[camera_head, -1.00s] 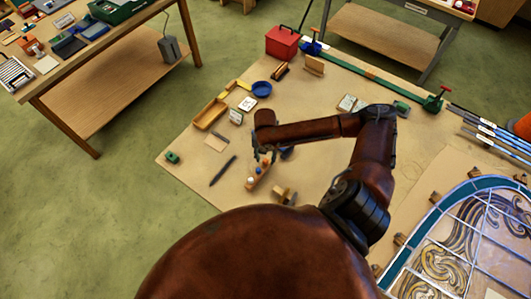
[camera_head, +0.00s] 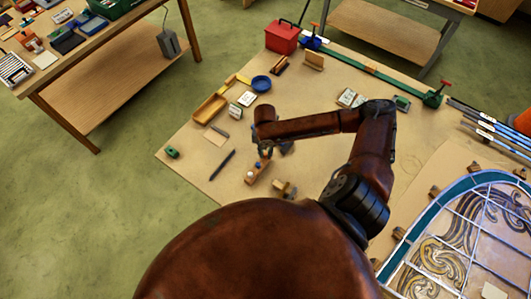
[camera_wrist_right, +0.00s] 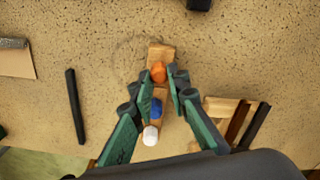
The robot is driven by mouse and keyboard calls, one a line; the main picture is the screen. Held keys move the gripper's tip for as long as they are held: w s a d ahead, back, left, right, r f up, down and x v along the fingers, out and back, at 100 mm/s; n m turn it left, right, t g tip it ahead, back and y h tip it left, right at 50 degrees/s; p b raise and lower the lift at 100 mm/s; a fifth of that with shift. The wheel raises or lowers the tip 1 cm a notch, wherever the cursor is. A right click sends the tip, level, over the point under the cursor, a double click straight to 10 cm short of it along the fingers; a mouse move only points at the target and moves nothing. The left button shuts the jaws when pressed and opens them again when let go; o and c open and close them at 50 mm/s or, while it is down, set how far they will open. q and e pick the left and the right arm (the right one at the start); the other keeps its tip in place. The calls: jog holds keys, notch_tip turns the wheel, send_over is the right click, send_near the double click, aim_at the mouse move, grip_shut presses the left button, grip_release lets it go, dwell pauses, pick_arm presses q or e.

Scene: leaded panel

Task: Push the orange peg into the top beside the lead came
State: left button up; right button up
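The orange peg (camera_wrist_right: 158,72) stands in a small wooden block (camera_wrist_right: 161,54) on the tan bench top, in line with a blue peg (camera_wrist_right: 156,107) and a white peg (camera_wrist_right: 150,135). My right gripper (camera_wrist_right: 159,84) is over the block, its two green-padded fingers apart. Their tips lie either side of the row, close to the orange peg; I cannot tell whether they touch it. In the head view my right gripper (camera_head: 266,151) partly hides the block (camera_head: 256,173). I cannot tell for sure which strip is the lead came. My left gripper is out of view.
A dark thin bar (camera_head: 222,165) lies left of the block, and a wooden piece with dark slats (camera_wrist_right: 235,118) lies right of it. The leaded panel (camera_head: 465,240) is at the right. A wooden tray (camera_head: 210,108) and a red toolbox (camera_head: 282,37) stand farther back.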

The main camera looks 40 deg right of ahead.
aim_at(265, 155)
grip_shut()
jog(key=shift+r+p, duration=0.9)
jog(key=shift+p, duration=0.25)
dwell(1.3)
jog(key=shift+r+p, duration=1.65)
jog(key=shift+p, duration=0.4)
jog(key=shift+c, duration=0.4)
grip_release()
grip_shut()
